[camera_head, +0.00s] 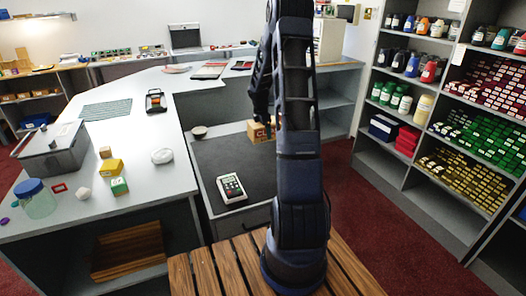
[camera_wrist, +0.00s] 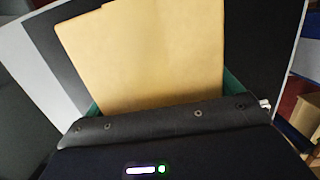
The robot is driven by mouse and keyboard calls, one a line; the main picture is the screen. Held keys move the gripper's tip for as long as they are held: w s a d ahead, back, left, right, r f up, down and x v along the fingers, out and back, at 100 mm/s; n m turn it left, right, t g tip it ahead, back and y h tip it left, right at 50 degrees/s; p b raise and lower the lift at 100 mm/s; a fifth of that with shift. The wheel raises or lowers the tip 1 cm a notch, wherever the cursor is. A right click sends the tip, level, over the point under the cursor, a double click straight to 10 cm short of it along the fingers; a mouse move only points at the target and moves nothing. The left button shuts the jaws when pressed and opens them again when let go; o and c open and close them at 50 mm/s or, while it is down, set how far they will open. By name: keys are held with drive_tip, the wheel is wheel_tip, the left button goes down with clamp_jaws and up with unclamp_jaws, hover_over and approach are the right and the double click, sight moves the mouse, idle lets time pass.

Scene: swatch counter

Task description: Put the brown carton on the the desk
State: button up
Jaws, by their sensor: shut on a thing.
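The brown carton (camera_head: 258,132) is at the far right part of the dark-topped desk (camera_head: 222,165) in the head view. My gripper (camera_head: 262,118) comes down on it from above, and my arm hides part of its right side. In the wrist view the carton (camera_wrist: 160,50) fills the space between the fingers of my gripper (camera_wrist: 165,100), which is shut on it. The dark surface lies behind it there. I cannot tell whether the carton touches the desk top or hangs just above it.
A calculator-like device (camera_head: 231,188) lies on the dark top, nearer to me. A small bowl (camera_head: 199,132) is at its far left. The higher grey counter (camera_head: 180,185) on the left holds boxes and a jar (camera_head: 38,199). Bare dark top lies between device and carton.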

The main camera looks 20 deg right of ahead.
wheel_tip(320, 180, down, 12)
idle(0.6)
drive_tip(key=shift+f, duration=0.1)
drive_tip(key=o, duration=1.1)
